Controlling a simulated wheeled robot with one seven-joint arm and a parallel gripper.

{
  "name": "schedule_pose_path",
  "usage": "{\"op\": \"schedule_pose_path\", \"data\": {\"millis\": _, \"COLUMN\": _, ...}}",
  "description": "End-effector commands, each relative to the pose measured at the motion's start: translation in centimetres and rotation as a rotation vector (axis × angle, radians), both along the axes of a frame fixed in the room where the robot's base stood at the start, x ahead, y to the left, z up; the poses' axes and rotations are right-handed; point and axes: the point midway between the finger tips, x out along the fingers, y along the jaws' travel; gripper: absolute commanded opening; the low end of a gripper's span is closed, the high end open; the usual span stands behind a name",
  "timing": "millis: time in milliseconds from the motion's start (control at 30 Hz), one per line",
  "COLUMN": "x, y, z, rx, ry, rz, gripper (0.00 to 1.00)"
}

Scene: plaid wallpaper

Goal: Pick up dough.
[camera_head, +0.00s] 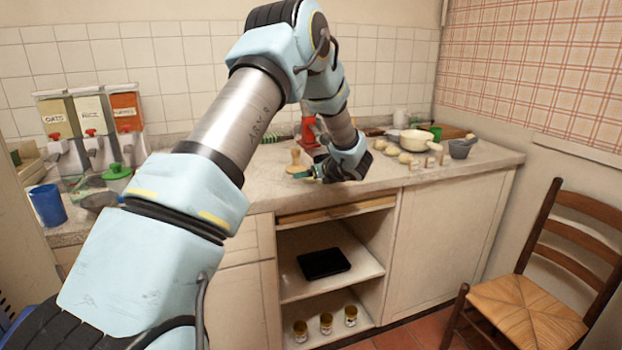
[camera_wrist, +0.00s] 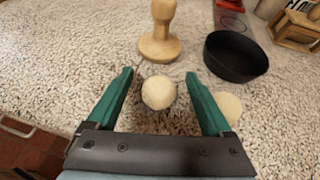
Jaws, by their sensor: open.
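A pale round dough ball (camera_wrist: 158,93) lies on the speckled counter in the wrist view. My gripper (camera_wrist: 159,74) is open, with one green finger on each side of this ball; no clear contact shows. A second pale ball (camera_wrist: 230,107) lies just outside the right finger, which partly hides it. In the head view, my gripper (camera_head: 306,174) is low over the counter's front edge, and the ball between its fingers cannot be made out. Several more pale balls (camera_head: 405,157) lie further right on the counter.
A wooden press (camera_wrist: 160,40) stands just beyond the ball, with a black round dish (camera_wrist: 235,56) to its right. Dispensers (camera_head: 93,120) and a blue cup (camera_head: 47,205) stand at the left.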

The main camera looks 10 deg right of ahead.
Motion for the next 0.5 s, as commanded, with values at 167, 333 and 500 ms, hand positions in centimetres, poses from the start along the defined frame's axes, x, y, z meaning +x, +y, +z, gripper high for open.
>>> {"op": "schedule_pose_path", "data": {"millis": 167, "x": -0.02, "y": 0.00, "z": -0.01, "rx": 0.000, "ry": 0.000, "rz": 0.000, "gripper": 0.71}}
{"op": "schedule_pose_path", "data": {"millis": 333, "x": -0.03, "y": 0.01, "z": -0.01, "rx": 0.000, "ry": 0.000, "rz": 0.000, "gripper": 0.52}}
{"op": "schedule_pose_path", "data": {"millis": 500, "x": -0.04, "y": 0.01, "z": 0.00, "rx": 0.000, "ry": 0.000, "rz": 0.001, "gripper": 0.33}}
